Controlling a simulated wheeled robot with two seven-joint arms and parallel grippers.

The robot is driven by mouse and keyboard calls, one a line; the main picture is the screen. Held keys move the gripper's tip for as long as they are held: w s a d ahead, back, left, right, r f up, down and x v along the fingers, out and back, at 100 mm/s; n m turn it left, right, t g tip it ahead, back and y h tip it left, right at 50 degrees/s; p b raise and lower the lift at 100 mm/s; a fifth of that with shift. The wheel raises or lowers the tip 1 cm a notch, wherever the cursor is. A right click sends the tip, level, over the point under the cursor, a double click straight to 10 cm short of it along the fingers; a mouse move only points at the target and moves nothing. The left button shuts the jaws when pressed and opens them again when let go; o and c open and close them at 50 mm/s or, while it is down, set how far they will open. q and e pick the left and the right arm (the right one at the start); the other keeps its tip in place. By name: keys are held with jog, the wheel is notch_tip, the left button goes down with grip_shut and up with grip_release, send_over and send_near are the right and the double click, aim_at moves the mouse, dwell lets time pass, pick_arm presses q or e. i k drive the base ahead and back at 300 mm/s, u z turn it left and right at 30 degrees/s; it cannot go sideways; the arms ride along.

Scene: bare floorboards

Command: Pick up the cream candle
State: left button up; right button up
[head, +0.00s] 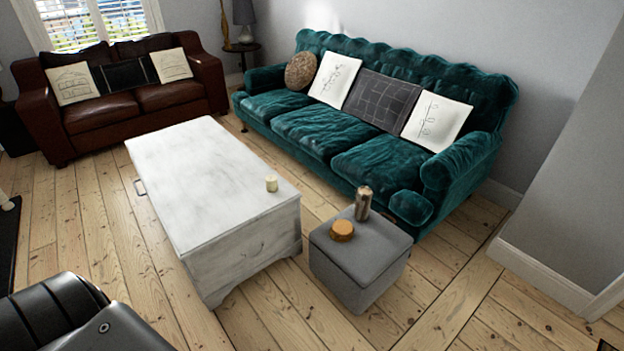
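A small cream candle (271,183) stands upright on the white wooden chest (206,174), near the chest's right edge. Nothing touches it, and the chest top around it is bare. Neither of my grippers is in the head view, so I cannot see whether they are open or shut.
A grey ottoman (364,270) right of the chest holds a brown pillar (363,204) and a round orange-brown item (342,230). A teal sofa (358,157) stands behind, a brown sofa (172,97) at back left. A black leather seat (70,318) fills the bottom left. Floorboards (270,315) are bare in front.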

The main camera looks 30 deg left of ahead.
aim_at(271, 181)
jog(key=z, duration=0.05)
jog(key=i, duration=1.2)
jog(key=u, duration=0.65)
